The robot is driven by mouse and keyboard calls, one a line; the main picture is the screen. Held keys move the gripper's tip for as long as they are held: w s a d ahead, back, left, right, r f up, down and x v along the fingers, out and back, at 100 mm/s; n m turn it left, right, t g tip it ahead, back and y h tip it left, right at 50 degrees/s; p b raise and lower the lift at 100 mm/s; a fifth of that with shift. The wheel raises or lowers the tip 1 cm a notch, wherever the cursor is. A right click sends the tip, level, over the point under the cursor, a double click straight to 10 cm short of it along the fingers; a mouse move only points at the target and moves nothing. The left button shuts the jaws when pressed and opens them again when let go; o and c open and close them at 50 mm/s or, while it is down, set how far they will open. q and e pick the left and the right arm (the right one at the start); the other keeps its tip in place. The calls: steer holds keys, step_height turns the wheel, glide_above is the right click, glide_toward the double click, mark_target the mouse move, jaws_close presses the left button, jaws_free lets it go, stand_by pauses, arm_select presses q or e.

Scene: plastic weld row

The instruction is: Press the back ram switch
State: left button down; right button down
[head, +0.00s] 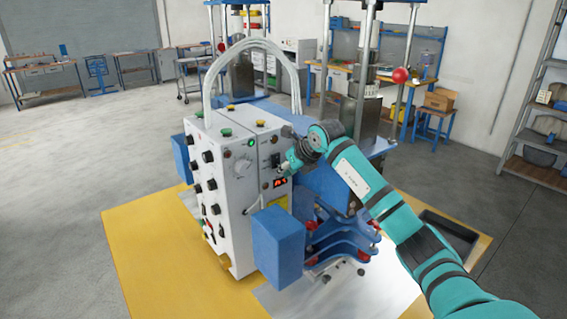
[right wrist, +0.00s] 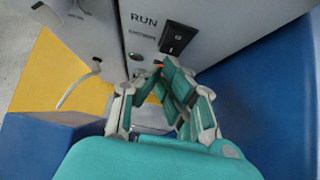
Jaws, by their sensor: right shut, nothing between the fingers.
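A white control box (head: 240,190) carries dials, buttons and switches on its faces. A black rocker switch (head: 275,160) sits on the face towards my right arm; it also shows in the right wrist view (right wrist: 179,38), beside the word RUN. I cannot tell from any label which switch is the back ram switch. My right gripper (head: 282,170) is shut and empty, with its fingertips close in front of this face. In the right wrist view the fingertips (right wrist: 160,66) are just below the rocker switch; contact cannot be made out. My left gripper is not in view.
A red-lit display (head: 280,183) sits below the rocker switch, partly near the fingers. A blue box (head: 278,245) juts out at the lower front. Blue clamps (head: 345,240) and press columns stand to the right and behind. White hoses arch above the control box.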

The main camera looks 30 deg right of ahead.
steer(key=shift+w, duration=0.3)
